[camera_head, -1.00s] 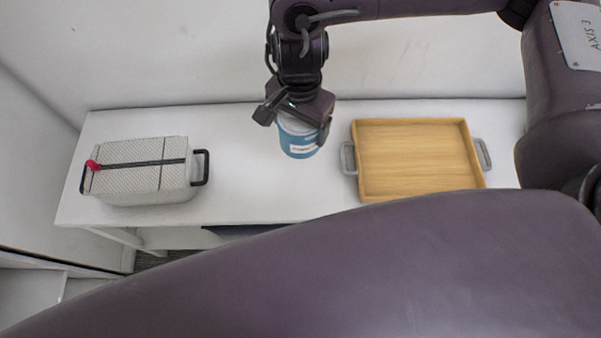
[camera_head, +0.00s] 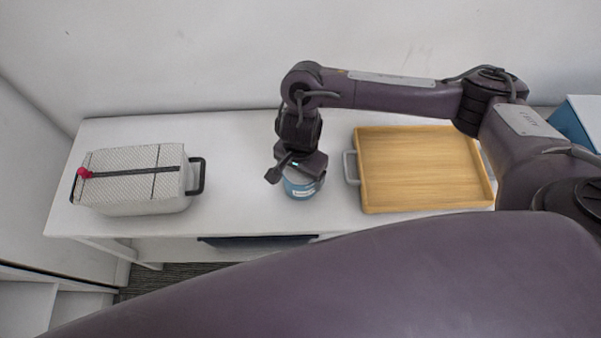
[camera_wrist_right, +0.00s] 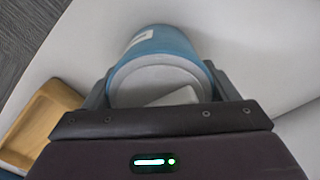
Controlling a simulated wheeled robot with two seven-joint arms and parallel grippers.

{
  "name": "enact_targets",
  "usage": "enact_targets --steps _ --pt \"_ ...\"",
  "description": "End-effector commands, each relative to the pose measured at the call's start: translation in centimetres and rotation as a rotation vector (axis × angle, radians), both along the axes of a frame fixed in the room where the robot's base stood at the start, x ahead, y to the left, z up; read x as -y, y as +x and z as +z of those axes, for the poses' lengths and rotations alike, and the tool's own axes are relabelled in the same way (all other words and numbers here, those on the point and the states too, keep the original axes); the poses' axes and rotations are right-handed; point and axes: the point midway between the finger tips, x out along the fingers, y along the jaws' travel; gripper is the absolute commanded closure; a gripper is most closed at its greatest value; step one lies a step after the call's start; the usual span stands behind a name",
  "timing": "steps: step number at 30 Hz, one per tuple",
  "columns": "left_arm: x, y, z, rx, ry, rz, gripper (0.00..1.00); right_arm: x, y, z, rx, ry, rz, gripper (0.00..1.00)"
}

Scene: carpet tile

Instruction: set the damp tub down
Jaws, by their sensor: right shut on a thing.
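The tub (camera_head: 300,189) is a blue cylinder with a pale top and a white label. In the head view it is at the middle of the white table, between the lidded box and the wooden tray. My right gripper (camera_head: 301,170) is shut on the tub from above; the wrist view also shows the tub (camera_wrist_right: 165,44) between the two fingers (camera_wrist_right: 155,88). The tub looks upright and low over the table; I cannot tell whether its base touches. Its upper part is partly hidden by the gripper. My left gripper is not in view.
A wooden tray (camera_head: 420,165) with grey handles lies right of the tub. A white patterned box (camera_head: 135,200) with dark handles and a red knob stands at the left. The white table (camera_head: 235,150) is clear between box and tub. A wall is behind.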

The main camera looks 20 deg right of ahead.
Motion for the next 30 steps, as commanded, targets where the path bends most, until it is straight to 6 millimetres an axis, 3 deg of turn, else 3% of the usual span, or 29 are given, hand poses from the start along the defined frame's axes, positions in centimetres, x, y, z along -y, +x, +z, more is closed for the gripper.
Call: enact_targets --steps 12,13,17,25,30 --pt "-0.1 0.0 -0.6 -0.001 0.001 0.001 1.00 0.0 0.1 -0.5 0.002 0.001 0.001 0.49" --pt "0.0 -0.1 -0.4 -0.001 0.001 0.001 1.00 0.0 0.1 -0.4 0.002 0.001 0.000 0.16" --pt "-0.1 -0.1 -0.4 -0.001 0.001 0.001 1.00 0.0 0.1 -0.4 0.001 0.000 0.000 0.00" --pt "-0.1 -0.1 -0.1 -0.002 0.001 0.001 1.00 0.0 0.1 -0.1 0.001 0.000 0.000 0.00" --pt "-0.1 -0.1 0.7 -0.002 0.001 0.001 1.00 0.0 0.3 1.9 0.008 0.000 0.002 0.00"
